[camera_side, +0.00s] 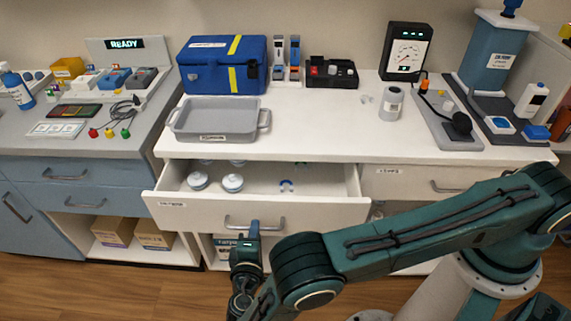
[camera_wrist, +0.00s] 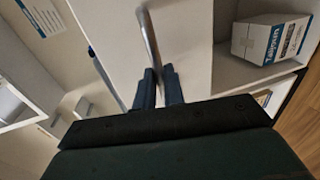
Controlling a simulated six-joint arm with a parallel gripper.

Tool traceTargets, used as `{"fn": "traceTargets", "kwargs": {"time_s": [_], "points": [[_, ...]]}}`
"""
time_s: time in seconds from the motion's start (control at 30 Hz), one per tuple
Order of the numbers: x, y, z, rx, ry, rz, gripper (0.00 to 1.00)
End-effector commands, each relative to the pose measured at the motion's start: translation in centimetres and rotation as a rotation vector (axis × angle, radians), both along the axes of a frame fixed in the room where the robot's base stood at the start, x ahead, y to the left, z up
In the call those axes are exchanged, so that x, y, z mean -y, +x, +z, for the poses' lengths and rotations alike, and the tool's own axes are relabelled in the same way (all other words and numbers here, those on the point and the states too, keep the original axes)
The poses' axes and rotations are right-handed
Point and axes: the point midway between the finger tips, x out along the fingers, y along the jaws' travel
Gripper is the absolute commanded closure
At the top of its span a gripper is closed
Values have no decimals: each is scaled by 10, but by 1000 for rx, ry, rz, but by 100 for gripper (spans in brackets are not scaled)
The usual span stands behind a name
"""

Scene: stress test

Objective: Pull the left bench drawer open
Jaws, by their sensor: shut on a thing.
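The left bench drawer (camera_side: 185,213) of the white bench stands well open in the side view, its inside showing. Its bar handle (camera_side: 280,225) runs along the drawer front. My gripper (camera_side: 254,228) is at the front of the drawer, shut on the handle near its middle. In the wrist view the metal handle (camera_wrist: 148,35) passes between the two dark blue fingers of my gripper (camera_wrist: 160,82). The exact contact is partly hidden by the fingers.
A grey tray (camera_side: 215,138) sits on the bench above. The right drawer (camera_side: 400,182) is closed. A labelled box (camera_wrist: 268,40) stands on the shelf below.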

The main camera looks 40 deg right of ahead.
Motion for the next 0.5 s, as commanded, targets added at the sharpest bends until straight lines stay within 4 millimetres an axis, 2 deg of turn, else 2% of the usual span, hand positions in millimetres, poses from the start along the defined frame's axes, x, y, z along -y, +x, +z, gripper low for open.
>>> {"fn": "traceTargets", "kwargs": {"time_s": [0.03,0.1,0.13,0.5], "points": [[-1,1,0,1,1,5,84],[-1,1,0,1,1,4,70],[-1,1,0,1,1,4,68],[1,2,0,0,0,1,68]]}}
